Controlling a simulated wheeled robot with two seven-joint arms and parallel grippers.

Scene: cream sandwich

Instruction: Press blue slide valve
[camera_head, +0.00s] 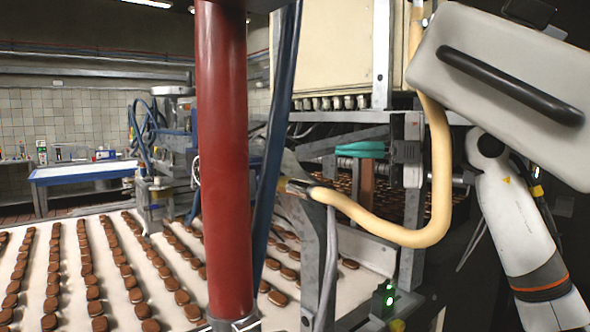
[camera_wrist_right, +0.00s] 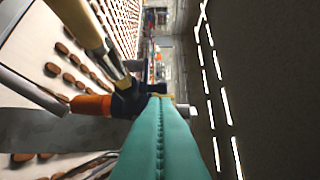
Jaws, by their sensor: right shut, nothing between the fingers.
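My right gripper (camera_head: 345,150) has teal fingers and reaches in from the right, in front of the conveyor machine's frame. In the right wrist view its fingers (camera_wrist_right: 160,100) are pressed together with nothing between them. Just beyond and left of the fingertips is a dark blue fitting (camera_wrist_right: 128,101), joined to an orange collar (camera_wrist_right: 92,105) on a metal pipe. It looks like the blue slide valve. I cannot tell whether the fingertips touch it. I cannot make out the blue fitting in the head view. My left gripper is not in view.
A red column (camera_head: 223,160) and a dark blue hose (camera_head: 278,130) stand in front. A cream hose (camera_head: 425,235) curves below my right gripper. A conveyor (camera_head: 110,310) carries rows of brown biscuits. A green-lit box (camera_head: 383,299) is low at right.

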